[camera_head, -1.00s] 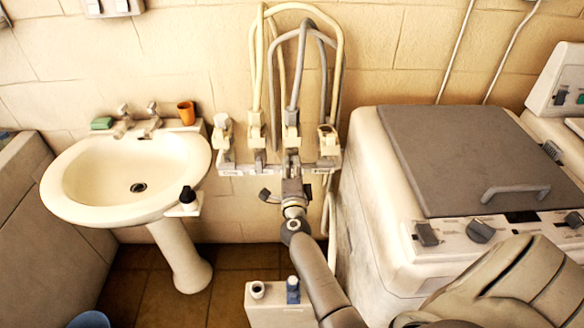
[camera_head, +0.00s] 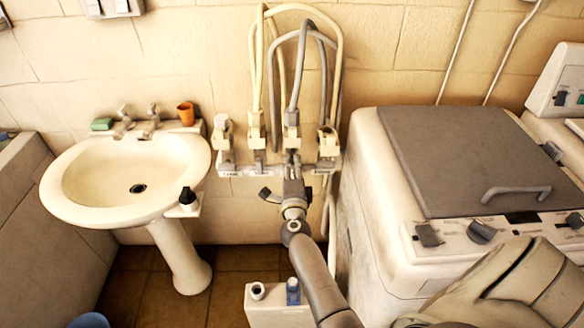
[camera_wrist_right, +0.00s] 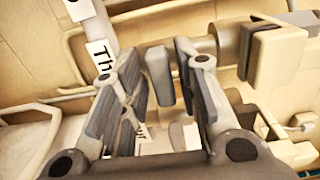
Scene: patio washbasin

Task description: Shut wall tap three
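Wall tap three (camera_head: 291,132) is third from the left in a row of taps on the wall rail, with a grey hose rising from it. My right gripper (camera_head: 292,168) is just below and in front of it and hides its lower part. In the right wrist view, a grey lever (camera_wrist_right: 158,76) stands between the two open fingers of my right gripper (camera_wrist_right: 157,88). Narrow gaps show on both sides, and I cannot tell if either finger touches it. A label beginning "Th" (camera_wrist_right: 102,60) shows beside the left finger. My left gripper is not in view.
Neighbouring taps (camera_head: 256,133) and (camera_head: 328,142) another tap stand close on both sides. A washbasin (camera_head: 90,212) is at the left, a washing machine (camera_head: 372,215) at the right. A low white box (camera_head: 270,314) stands beside my right arm.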

